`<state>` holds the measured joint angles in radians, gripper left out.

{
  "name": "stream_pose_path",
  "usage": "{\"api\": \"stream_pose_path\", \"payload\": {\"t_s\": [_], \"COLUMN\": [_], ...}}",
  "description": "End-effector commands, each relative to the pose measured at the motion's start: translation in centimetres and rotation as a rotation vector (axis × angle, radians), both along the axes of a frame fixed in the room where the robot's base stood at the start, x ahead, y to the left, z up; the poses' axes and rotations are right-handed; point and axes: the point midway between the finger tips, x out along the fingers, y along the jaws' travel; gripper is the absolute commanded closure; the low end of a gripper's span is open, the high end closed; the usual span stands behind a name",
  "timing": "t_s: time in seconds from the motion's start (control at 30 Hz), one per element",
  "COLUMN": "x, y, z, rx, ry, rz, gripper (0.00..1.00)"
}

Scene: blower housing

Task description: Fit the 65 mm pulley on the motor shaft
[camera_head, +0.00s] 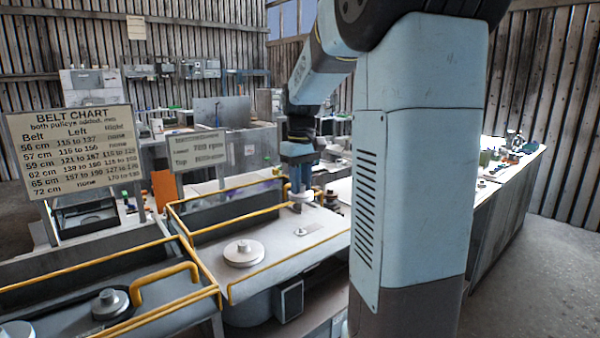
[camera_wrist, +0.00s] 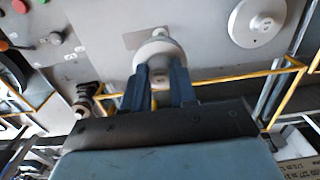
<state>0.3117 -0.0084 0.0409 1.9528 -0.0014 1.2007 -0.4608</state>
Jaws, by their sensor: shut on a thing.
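My gripper (camera_wrist: 159,70) has its two dark blue fingers shut on a small pale grey pulley (camera_wrist: 158,50). In the head view my gripper (camera_head: 299,188) points down above the light grey machine deck (camera_head: 285,256), near its back edge. A short shaft-like stub on a small base (camera_head: 300,231) stands on the deck a little in front of my gripper. A large pale pulley (camera_head: 243,253) with a raised hub sits flat on the deck, and it also shows at upper right in the wrist view (camera_wrist: 257,20). The held pulley's size marking is not readable.
Yellow guard rails (camera_head: 215,225) edge the deck. A belt chart sign (camera_head: 72,150) and a smaller sign (camera_head: 198,149) stand at the left. More pulleys (camera_head: 109,303) are on the front left machine. A dark stepped part (camera_wrist: 86,92) and coloured buttons (camera_wrist: 20,7) show at wrist-view left.

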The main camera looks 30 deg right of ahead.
Motion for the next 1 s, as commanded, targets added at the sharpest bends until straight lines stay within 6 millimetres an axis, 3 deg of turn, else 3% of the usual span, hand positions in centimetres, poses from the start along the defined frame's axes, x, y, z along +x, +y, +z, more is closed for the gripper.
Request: {"api": "stream_pose_path", "payload": {"t_s": [0.6,1.0], "x": [0.0,0.0], "y": [0.0,0.0], "z": [-5.9,-7.7], "rx": [0.001,0.000], "ry": [0.001,0.000], "rz": [0.001,0.001], "gripper": [0.99,0.99]}}
